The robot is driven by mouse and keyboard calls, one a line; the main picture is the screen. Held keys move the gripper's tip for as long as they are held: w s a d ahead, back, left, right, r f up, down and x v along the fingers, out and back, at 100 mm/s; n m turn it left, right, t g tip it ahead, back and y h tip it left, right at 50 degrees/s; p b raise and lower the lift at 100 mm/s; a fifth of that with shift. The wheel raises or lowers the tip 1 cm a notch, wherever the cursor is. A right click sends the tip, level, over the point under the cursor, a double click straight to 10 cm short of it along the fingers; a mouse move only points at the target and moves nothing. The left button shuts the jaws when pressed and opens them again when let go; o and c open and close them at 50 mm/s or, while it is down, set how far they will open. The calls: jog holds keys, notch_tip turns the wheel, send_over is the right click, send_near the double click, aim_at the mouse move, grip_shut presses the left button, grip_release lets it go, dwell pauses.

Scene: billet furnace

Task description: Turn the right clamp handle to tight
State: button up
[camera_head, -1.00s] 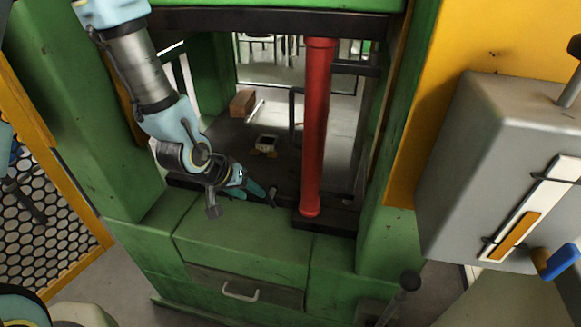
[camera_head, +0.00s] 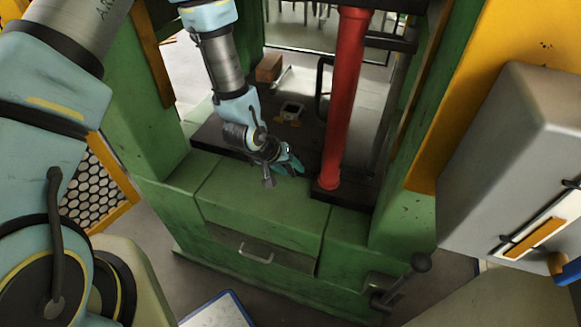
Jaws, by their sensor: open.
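My gripper (camera_head: 292,163) is over the top of the green base, left of the red column's foot, pointing to the right. Its teal fingers are small in the view, open, with nothing seen between them. It is well apart from the lever, up and to the left of it.
A red column (camera_head: 345,105) stands between my gripper and the right green post. A drawer (camera_head: 262,252) with a metal handle is in the base front. A grey box (camera_head: 510,160) juts in at the right. A brown brick (camera_head: 269,68) lies behind on the dark bed.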

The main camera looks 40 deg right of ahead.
jog(key=shift+d+f, duration=0.1)
jog(key=shift+f, duration=0.05)
grip_shut()
dwell(0.4)
